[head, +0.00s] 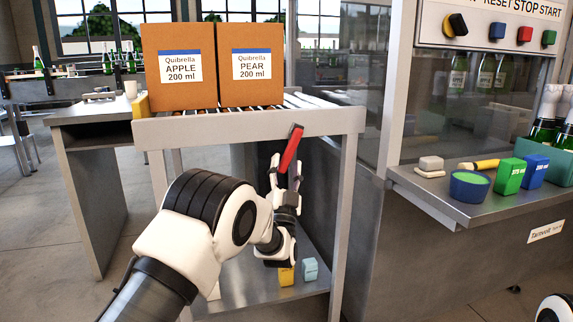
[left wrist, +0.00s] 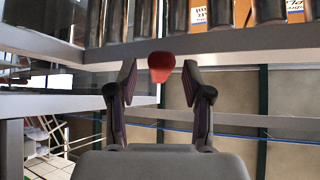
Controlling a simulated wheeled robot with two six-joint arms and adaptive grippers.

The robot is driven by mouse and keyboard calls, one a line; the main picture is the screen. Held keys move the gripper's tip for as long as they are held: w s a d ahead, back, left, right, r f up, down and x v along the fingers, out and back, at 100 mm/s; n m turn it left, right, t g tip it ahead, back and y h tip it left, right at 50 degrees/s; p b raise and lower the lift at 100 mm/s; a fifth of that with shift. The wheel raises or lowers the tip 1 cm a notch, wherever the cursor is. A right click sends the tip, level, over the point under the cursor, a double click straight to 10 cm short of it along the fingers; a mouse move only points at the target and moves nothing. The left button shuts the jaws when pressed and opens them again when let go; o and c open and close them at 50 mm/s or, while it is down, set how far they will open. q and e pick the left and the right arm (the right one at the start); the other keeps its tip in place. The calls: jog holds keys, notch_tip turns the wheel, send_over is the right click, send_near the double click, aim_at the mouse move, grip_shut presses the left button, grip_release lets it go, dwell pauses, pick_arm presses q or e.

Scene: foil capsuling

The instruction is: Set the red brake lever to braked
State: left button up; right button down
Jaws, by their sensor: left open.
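The red brake lever (head: 291,149) slants up to the right at the front of the roller conveyor, just below its front rail. In the left wrist view the red lever (left wrist: 161,66) shows end-on, between the tips of my fingers. My left gripper (head: 284,172) is open, just below the lever in the head view, with its fingers on either side of the lever's lower part. In the left wrist view a gap shows between the lever and each finger of my gripper (left wrist: 158,88). The lever's mount is hidden. My right gripper is out of view.
Two cardboard boxes, apple (head: 180,85) and pear (head: 250,85), stand on the roller conveyor (head: 230,126). A yellow block (head: 286,277) and a light blue block (head: 310,269) lie on the lower shelf. A steel shelf (head: 470,208) with small items juts out at the right.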

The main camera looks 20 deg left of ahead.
pick_arm(q)
jog(key=v, duration=1.1)
jog(key=shift+w, duration=0.1)
